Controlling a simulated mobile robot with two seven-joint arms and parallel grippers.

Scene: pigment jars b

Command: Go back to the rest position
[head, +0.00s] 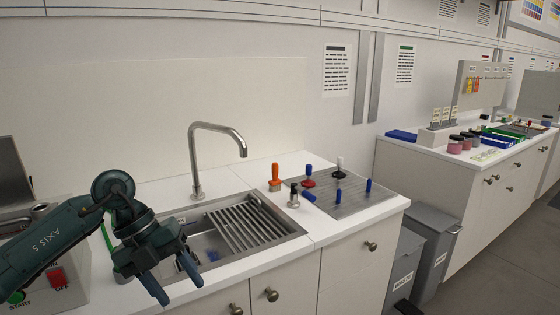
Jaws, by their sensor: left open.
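My left gripper (181,293) hangs at the lower left, in front of the sink's left end. Its two blue fingers are spread apart and point downward. Nothing shows between them. My dark green left arm reaches in from the left edge. My right gripper is not in this view.
The steel sink (290,236) has a slatted rack and a tall curved tap (196,165). Several coloured-handled tools stand around a grey mat (350,196) on the counter. Two grey bins (436,235) stand before a second bench with jars (455,145). A control box (72,290) is at the left.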

